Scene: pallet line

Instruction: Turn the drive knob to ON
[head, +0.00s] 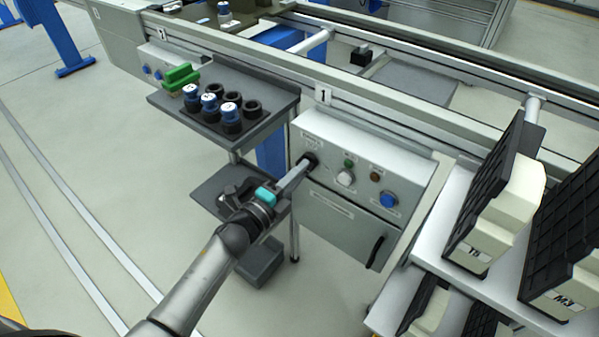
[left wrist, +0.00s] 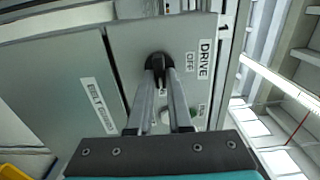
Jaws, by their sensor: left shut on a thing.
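The drive knob (head: 310,158) is black and sits at the upper left of the light grey control panel (head: 399,160). In the left wrist view the knob (left wrist: 158,60) is beside the printed words DRIVE and OFF. My left gripper (head: 303,167) reaches it from the left, with its two long fingers shut on the knob's grip. The fingertips also show around the knob in the left wrist view (left wrist: 160,82). The fingers partly hide the knob, and I cannot tell which setting it points to. My right gripper is not in view.
The panel also has a white knob (head: 345,178), a green lamp (head: 349,162), an amber lamp (head: 375,176) and a blue button (head: 388,200). A dark shelf (head: 279,104) with blue and black parts stands left. Black-and-cream crates (head: 497,195) stand right. A conveyor rail runs behind.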

